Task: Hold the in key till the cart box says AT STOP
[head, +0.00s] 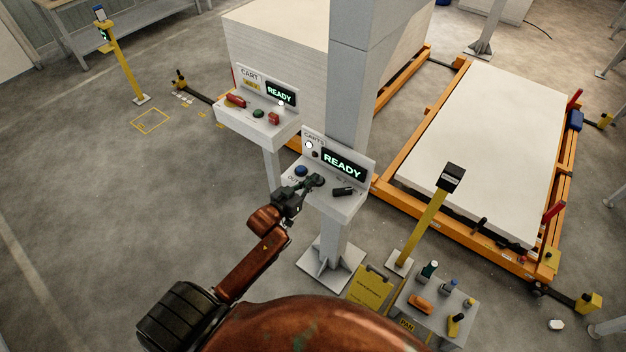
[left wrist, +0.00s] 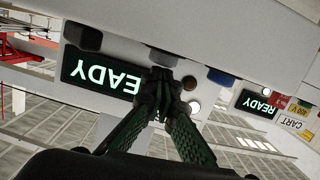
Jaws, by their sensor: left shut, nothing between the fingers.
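The near cart box (head: 355,182) is a pale sloped console on a post, and its dark display (head: 343,164) reads READY in green. It also shows upside down in the left wrist view, with its display (left wrist: 98,76) partly behind my fingers. A blue key (head: 301,170) is at the left of its ledge and a black key (head: 343,191) at the right. Key lettering is unreadable.
A second cart box (head: 258,117), also reading READY, stands behind left. A grey post (head: 350,80) rises behind the near box. An orange-framed cart (head: 405,188) with white sheets is at right. A yellow stand (head: 427,220) and small bench (head: 413,312) are at lower right.

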